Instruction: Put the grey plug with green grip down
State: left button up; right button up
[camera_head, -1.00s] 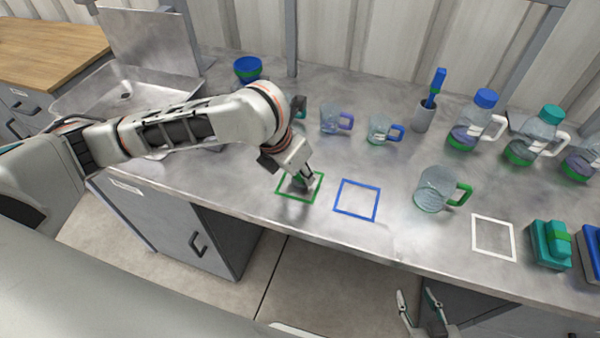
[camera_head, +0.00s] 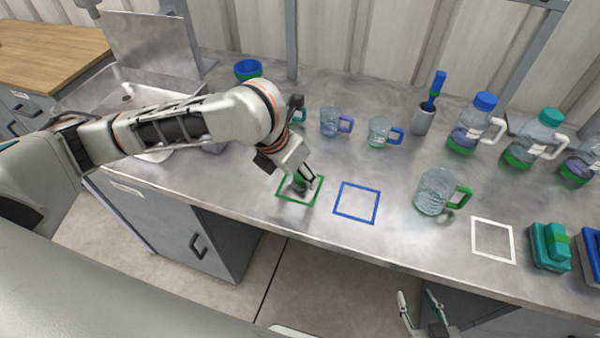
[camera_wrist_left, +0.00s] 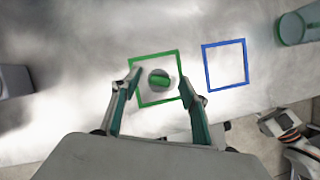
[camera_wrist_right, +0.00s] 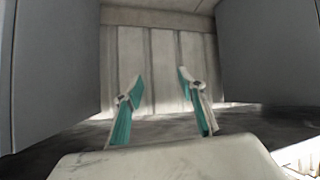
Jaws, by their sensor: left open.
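The grey plug with green grip (camera_wrist_left: 159,80) sits inside the green square outline (camera_wrist_left: 140,57) on the metal counter, seen in the left wrist view. In the head view the plug (camera_head: 297,183) is partly hidden by my left gripper (camera_head: 304,178). In the left wrist view my left gripper (camera_wrist_left: 160,82) is open, its fingers apart on either side of the plug and not touching it. My right gripper (camera_head: 422,300) is open and empty, low in front of the counter; in the right wrist view (camera_wrist_right: 156,80) its fingers are spread.
A blue square outline (camera_head: 357,217) and a white square outline (camera_head: 475,240) are bare. A jug with green handle (camera_head: 434,192) stands between them. Mugs (camera_head: 331,122), bottles (camera_head: 480,115) and a brush holder (camera_head: 423,118) stand farther back. A sink (camera_head: 120,90) is at left.

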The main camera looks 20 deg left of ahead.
pick_arm(q)
jog(key=p+v, duration=0.2)
jog(key=v, duration=0.8)
pick_arm(e)
jog(key=shift+s+d+r+h, duration=0.2)
jog(key=shift+d+r+h, duration=0.1)
jog(key=shift+d+r, duration=0.25)
jog(key=shift+a, duration=0.15)
jog(key=shift+s, duration=0.1)
